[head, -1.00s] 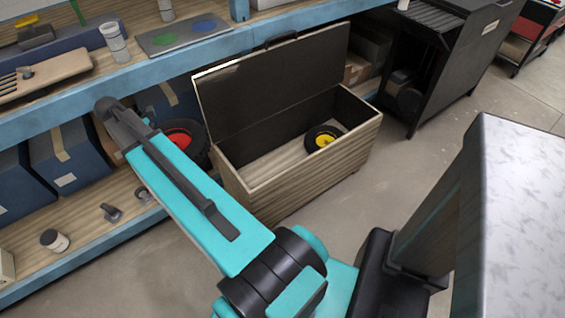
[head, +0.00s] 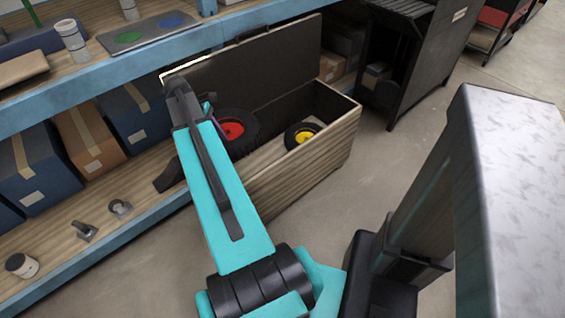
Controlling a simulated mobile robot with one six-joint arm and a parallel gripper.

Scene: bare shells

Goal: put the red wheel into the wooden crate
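The red wheel (head: 232,129), a black tyre with a red hub, shows just right of the end of my arm. It overlaps the left end of the wooden crate (head: 318,152) in the head view and appears held up at the crate's opening. The crate's dark lid stands open at the back. A wheel with a yellow hub (head: 303,136) lies inside toward the right end. My gripper (head: 210,103) is mostly hidden behind my forearm, and its fingers cannot be made out. The wheel has moved along with the arm, so the gripper appears shut on it.
A blue-edged shelf unit (head: 130,68) runs along the left, with blue boxes (head: 42,165) and small parts on its lower board. A black cart (head: 420,65) stands behind right of the crate. The floor in front of the crate is clear.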

